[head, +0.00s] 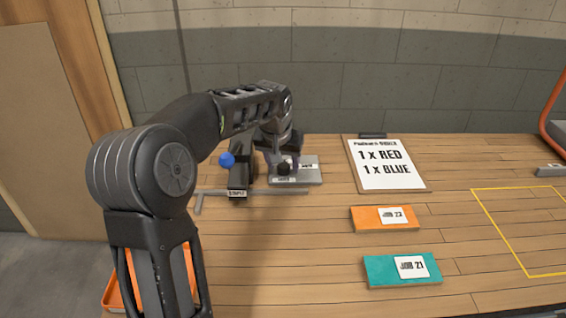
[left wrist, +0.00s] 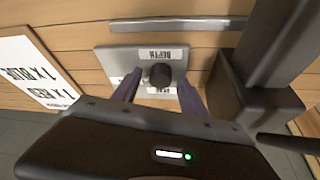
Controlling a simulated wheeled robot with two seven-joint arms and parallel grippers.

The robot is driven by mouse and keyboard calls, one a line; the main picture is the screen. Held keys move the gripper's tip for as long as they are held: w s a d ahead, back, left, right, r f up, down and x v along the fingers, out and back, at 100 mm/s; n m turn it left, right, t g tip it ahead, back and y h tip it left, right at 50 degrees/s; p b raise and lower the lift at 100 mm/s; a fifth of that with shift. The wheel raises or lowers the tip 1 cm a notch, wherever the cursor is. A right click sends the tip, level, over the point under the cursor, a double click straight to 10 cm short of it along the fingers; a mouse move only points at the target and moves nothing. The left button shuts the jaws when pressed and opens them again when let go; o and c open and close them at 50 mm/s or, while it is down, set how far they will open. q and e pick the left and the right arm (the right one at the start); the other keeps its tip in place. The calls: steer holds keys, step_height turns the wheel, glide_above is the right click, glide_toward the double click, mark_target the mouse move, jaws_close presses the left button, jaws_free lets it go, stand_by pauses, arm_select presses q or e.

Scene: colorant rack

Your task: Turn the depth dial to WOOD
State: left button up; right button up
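The depth dial is a round black knob (head: 284,168) on a light grey plate (head: 310,175) at the back of the table, left of centre. In the left wrist view the knob (left wrist: 160,75) sits mid-plate, with an upside-down DEPTH label (left wrist: 155,54) above it. Other labels are partly hidden or too small to read, so I cannot tell the setting. My left gripper (left wrist: 158,82) is open, its purple fingers pointing at the plate, one on each side of the knob with gaps showing. Whether the fingertips touch the plate is unclear. My right gripper is not in view.
A dark post (head: 240,172) with a blue ball handle (head: 227,159) stands just left of the plate. A grey bar (head: 260,191) lies in front. An order board (head: 420,185), an orange block (head: 370,224) and a teal block (head: 380,276) lie to the right.

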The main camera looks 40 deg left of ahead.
arm_select(q)
steer(key=v, duration=0.7)
steer(key=shift+r, duration=0.35)
steer(key=shift+s, duration=0.15)
stand_by(0.3)
